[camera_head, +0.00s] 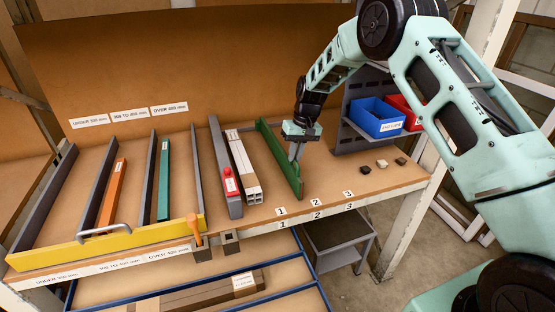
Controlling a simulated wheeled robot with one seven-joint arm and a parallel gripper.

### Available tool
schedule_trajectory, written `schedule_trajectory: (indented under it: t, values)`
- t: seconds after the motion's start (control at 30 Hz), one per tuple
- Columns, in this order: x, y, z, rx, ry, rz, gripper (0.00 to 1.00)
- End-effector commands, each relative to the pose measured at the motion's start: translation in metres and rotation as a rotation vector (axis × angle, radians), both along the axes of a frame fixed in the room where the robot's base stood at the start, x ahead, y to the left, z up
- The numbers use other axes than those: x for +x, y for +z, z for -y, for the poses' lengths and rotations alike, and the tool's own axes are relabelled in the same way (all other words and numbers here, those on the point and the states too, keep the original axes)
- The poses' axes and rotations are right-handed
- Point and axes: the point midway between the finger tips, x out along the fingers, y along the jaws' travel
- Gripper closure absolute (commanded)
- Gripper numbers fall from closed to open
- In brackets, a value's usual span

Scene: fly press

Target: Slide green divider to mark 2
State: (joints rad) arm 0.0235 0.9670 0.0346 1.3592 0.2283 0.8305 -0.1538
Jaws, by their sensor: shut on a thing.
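The green divider (282,160) stands upright on the bench, running from the back toward the front edge. Its front end is between the labels of mark 1 (281,211) and mark 2 (316,202), with mark 3 (348,195) further right. My gripper (296,157) points down at the divider's front half and is shut on its upper edge. The exact contact of the fingers is small and partly hidden.
Left of the divider lie pale square bars (243,167) and a grey rail with a red block (230,184).

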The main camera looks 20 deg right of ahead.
Motion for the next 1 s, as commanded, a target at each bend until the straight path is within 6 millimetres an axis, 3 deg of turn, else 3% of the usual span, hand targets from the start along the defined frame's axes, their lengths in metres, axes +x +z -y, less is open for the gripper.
schedule_trajectory:
  t: [0.1,0.2,0.57,0.6,0.67,1.0]
  values:
    - [0.001,0.0,0.03,-0.001,-0.005,0.005,1.0]
    - [0.001,0.001,0.042,-0.001,-0.002,0.006,1.0]
    - [0.001,0.002,0.046,0.0,0.0,0.006,1.0]
    - [0.001,0.002,0.046,0.0,0.0,0.006,0.81]
    - [0.001,0.002,0.046,0.0,0.0,0.006,0.67]
    - [0.001,0.004,0.046,0.0,0.0,0.004,0.67]
